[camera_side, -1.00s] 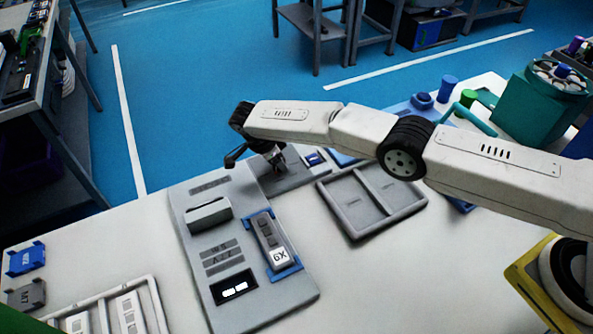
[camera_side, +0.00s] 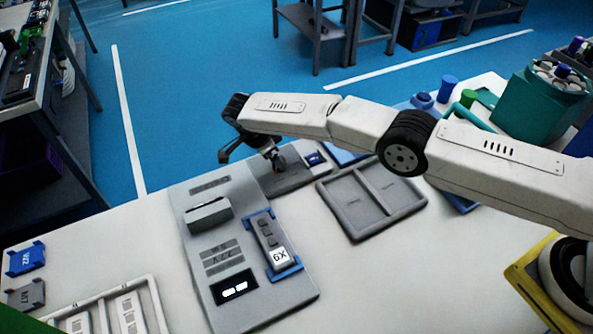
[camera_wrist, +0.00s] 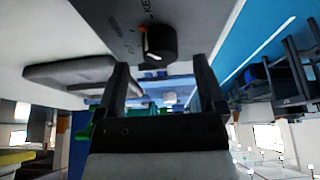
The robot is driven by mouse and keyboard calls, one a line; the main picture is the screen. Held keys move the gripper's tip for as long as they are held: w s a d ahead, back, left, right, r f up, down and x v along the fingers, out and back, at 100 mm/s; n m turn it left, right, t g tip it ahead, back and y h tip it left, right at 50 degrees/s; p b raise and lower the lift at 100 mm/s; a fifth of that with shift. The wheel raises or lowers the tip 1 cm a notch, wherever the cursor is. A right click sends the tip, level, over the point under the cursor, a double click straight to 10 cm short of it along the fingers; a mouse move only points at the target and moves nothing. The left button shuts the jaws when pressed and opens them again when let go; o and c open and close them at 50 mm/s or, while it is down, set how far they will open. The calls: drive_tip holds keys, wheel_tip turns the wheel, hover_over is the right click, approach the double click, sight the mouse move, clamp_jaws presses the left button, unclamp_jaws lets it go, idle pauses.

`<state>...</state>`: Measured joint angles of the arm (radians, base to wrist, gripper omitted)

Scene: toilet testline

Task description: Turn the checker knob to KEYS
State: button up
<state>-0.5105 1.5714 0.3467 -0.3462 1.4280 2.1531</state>
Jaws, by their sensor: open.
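The checker knob (camera_wrist: 160,44) is round and black, on a grey panel (camera_wrist: 100,14), in the upper middle of the wrist view. An orange mark shows at its upper-left edge. Lettering beginning "KE" is partly readable above it, and other lettering to its left is too blurred to read. My gripper (camera_wrist: 163,68) is open, its two dark fingers spread below the knob in that view. I see no contact with the knob. In the side view my gripper (camera_side: 274,160) is low over the grey panel at the bench's far edge; the knob is not clearly distinguishable there.
A grey tester board (camera_side: 205,275) holds a module marked 6X (camera_side: 268,243) in a blue holder and a lit display (camera_side: 234,288). A grey two-pocket tray (camera_side: 352,222) lies right of it.

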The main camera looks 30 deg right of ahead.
drive_tip(key=shift+v, duration=2.5)
drive_tip(key=shift+w, duration=0.1)
